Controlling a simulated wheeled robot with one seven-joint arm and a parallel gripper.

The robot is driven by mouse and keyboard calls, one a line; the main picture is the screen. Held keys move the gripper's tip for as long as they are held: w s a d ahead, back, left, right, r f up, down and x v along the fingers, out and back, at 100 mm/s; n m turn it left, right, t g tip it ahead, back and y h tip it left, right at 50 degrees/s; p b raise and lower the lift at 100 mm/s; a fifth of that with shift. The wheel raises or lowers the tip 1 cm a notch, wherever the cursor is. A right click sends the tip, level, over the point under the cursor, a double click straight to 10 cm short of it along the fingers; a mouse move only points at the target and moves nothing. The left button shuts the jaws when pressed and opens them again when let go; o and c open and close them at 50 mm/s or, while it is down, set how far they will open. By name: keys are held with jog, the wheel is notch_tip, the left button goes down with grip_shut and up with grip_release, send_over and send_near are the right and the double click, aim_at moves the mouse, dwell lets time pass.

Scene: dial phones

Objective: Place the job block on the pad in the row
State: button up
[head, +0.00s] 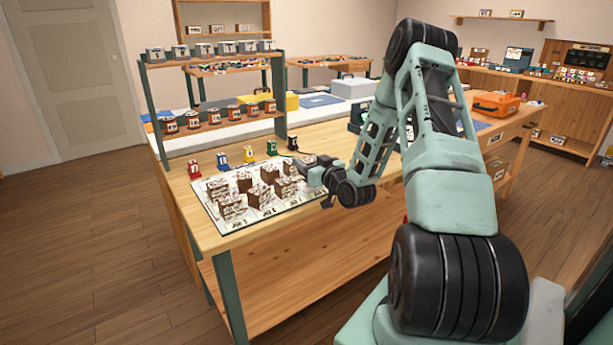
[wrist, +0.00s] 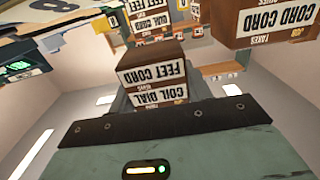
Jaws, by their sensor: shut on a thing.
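My gripper (head: 316,174) is over the right end of the board at the bench's front. It is shut on a brown block (wrist: 152,72) with white labels; the wrist view shows it just beyond the gripper body, reading "FEET CORD" and "COIL DIAL". In the head view the held block is largely lost among the gripper and blocks nearby. The white board (head: 238,226) has job labels along its front edge. Several brown labelled blocks (head: 261,196) stand on it in rows. The wrist view shows another block (wrist: 282,22) reading "CORD CORD". Which pad is free cannot be told.
Small yellow, blue, green and black stands (head: 221,161) line the board's back edge. A two-level rack (head: 215,124) with several labelled items stands behind them. An orange toolbox (head: 495,104) is on the bench at right. Bare wood lies right of the board.

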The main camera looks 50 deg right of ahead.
jog(key=shift+f, duration=2)
jog(key=shift+f, duration=0.15)
jog(key=o, duration=1)
jog(key=shift+r, duration=0.2)
jog(key=b+v, duration=0.1)
jog(key=v, duration=1.1)
jog(key=shift+b, duration=0.4)
